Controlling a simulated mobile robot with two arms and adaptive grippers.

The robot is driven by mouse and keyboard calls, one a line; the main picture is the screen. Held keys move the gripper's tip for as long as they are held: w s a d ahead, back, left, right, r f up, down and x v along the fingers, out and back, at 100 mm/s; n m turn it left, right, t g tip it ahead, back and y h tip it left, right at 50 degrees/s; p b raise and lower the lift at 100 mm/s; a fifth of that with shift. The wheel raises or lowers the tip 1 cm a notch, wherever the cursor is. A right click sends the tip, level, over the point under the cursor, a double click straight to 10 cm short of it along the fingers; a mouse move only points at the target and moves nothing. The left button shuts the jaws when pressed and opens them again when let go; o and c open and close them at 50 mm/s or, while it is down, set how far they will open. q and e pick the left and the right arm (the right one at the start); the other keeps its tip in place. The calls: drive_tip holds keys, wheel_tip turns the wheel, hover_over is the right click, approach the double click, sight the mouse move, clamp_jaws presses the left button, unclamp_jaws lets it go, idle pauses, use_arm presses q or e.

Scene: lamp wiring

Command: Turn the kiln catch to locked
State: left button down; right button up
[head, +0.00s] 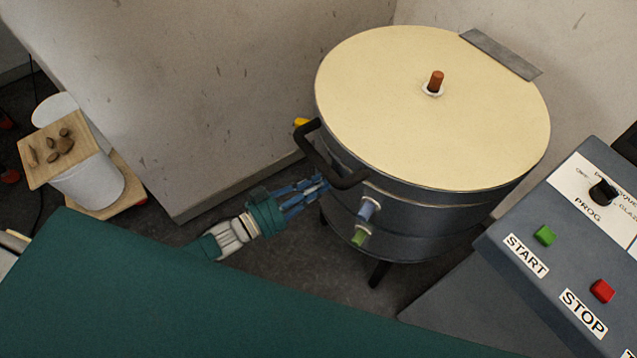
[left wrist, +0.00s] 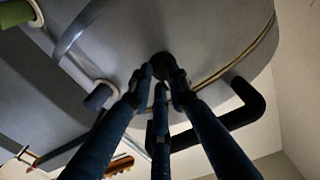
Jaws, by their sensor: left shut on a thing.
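The kiln (head: 420,215) is a round dark grey drum with a cream lid (head: 400,110), which lies closed. A black bar handle (head: 325,160) sticks out at its front left; it also shows in the left wrist view (left wrist: 250,105). My left gripper (head: 322,183) reaches the kiln's side just below this handle. In the left wrist view its blue fingers (left wrist: 162,84) are closed around a small dark knob (left wrist: 164,62) on the kiln wall, seemingly the catch. The fingers hide part of it, and I cannot tell which way it is turned. My right gripper is out of view.
A blue plug (head: 368,208) and a green plug (head: 360,236) stick out of the kiln beside my left gripper. A grey control box (head: 560,200) stands at right. A green surface (head: 150,290) fills the lower left. A white bucket (head: 90,185) stands behind it.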

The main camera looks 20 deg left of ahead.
use_arm(q)
drive_tip(key=shift+n, duration=0.3)
drive_tip(key=c, duration=1.6)
unclamp_jaws()
drive_tip(key=shift+c, duration=0.2)
drive_tip(key=shift+s+a, duration=0.1)
drive_tip(key=v, duration=1.1)
drive_tip(key=shift+s+a, duration=0.25)
drive_tip(key=shift+s, duration=0.05)
